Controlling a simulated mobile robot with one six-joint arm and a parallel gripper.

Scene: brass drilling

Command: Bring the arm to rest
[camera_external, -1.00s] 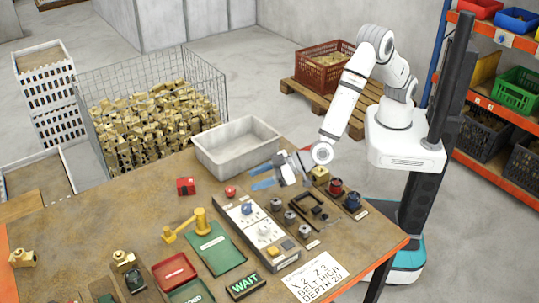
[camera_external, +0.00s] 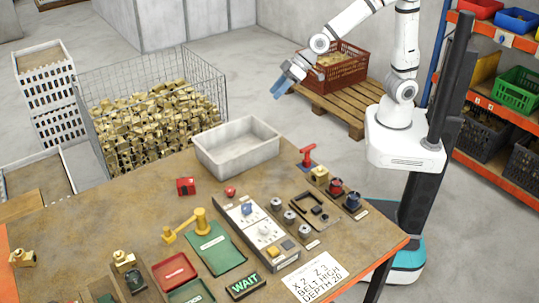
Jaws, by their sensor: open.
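My gripper (camera_external: 281,86) is up in the air above the back of the scene, left of the red crate in the picture. Its blue fingers point down and to the left. They are open with nothing between them. My white arm reaches up from its base, and its upper part runs out of the top of the picture. The gripper is well clear of the brown workbench (camera_external: 140,215) and touches nothing.
On the bench stand a grey bin (camera_external: 238,147), a control panel (camera_external: 262,235), a red-handled part (camera_external: 307,157) and a brass piece on a green mat (camera_external: 215,248). Behind are a wire cage of brass parts (camera_external: 155,115) and a red crate (camera_external: 331,66) on a pallet.

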